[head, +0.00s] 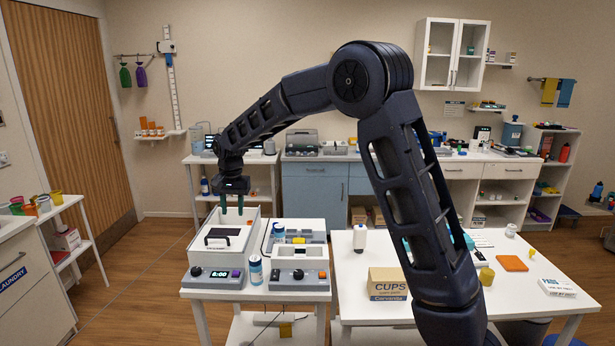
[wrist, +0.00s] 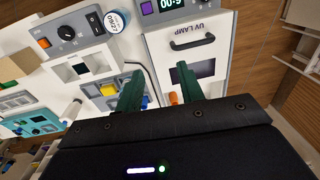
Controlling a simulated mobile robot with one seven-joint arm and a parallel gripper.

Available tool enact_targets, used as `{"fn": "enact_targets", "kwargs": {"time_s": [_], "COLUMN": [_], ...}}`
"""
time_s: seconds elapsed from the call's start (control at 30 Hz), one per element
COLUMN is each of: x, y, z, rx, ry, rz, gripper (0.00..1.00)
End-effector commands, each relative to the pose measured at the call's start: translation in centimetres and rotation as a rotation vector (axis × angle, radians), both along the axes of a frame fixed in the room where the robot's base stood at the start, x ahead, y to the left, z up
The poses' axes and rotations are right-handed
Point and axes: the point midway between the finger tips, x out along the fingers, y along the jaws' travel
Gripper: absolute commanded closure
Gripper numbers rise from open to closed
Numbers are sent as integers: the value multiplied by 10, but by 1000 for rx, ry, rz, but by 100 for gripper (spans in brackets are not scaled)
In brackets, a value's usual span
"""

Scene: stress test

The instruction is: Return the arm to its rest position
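My arm rises from the bottom right of the head view, bends at a high elbow, and reaches left and down over the worktable. My gripper (head: 231,209) points downward above the back part of the white UV lamp box (head: 188,262). Its two green fingers are apart with nothing between them; the wrist view also shows the gripper (wrist: 158,72) open and empty. The box, with its black handle and dark window, also shows beneath the fingers in the wrist view (wrist: 212,28). The fingers look clear of the box, though the exact height is hard to tell.
A blue-and-white can (head: 256,270) stands beside the box, next to a grey device with knobs (head: 299,280). The right table holds a cups carton (head: 388,284), a white bottle (head: 360,238) and an orange block (head: 511,263). A back counter (head: 315,170) lies behind.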

Motion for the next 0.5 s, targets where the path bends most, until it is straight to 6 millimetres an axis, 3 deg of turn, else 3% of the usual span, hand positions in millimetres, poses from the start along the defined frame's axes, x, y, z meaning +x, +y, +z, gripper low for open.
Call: {"fn": "enact_targets", "kwargs": {"time_s": [0.03,0.2,0.5], "x": [6,14,4], "y": [-23,-93,-213], "z": [13,47,92], "rx": [10,33,62], "ry": [-8,-33,-88], "rz": [-8,-9,-10], "gripper": [62,62,62]}}
